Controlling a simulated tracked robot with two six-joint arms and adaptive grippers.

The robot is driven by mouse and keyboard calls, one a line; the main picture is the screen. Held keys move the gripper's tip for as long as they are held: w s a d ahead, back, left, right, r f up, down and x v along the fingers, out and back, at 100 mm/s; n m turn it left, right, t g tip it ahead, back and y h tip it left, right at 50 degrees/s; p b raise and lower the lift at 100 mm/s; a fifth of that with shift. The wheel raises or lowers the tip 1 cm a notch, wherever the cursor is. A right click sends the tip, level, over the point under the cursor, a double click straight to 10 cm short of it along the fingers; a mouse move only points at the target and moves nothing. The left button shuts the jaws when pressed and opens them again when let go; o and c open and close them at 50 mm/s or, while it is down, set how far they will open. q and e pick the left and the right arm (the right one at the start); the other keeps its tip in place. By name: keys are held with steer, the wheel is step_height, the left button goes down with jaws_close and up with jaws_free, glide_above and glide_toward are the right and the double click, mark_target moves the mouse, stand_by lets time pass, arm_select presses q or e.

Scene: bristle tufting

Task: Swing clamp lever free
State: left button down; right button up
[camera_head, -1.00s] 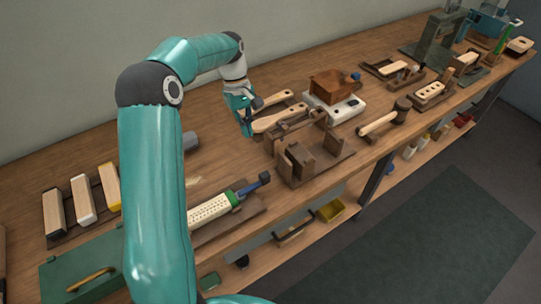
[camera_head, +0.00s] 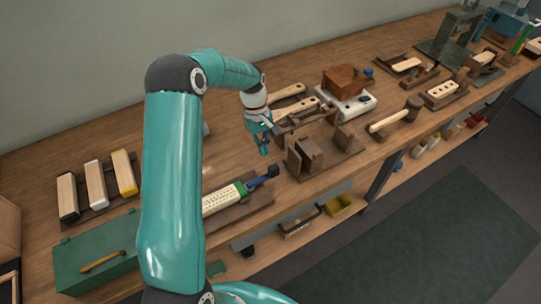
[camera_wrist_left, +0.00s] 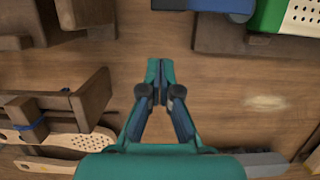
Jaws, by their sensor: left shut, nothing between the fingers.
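The clamp fixture holds a white perforated brush block (camera_head: 218,201) with a green end piece (camera_head: 240,187). A blue lever with a dark end (camera_head: 264,175) sticks out to its right. In the left wrist view the blue lever (camera_wrist_left: 218,5) and green piece (camera_wrist_left: 268,14) show cut off at the top edge. My left gripper (camera_head: 264,150) is just behind the lever in the head view, pointing down, apart from it. In the wrist view its fingertips (camera_wrist_left: 160,68) are together with nothing between them. My right gripper is not in view.
A brown wooden jig (camera_head: 308,158) stands to the right of my left gripper. Perforated wooden paddles (camera_head: 295,108) lie behind it. A green box (camera_head: 98,262) and several brush blocks (camera_head: 97,184) are at the left. Bare bench (camera_head: 230,160) lies around the gripper.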

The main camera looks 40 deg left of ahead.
mark_target(261, 178)
arm_select(q)
steer(key=d, duration=0.1)
steer(key=s+d+p, duration=0.1)
steer(key=d, duration=0.1)
steer(key=shift+d, duration=0.15)
steer(key=shift+s+d+f, duration=0.1)
steer(key=shift+d, duration=0.15)
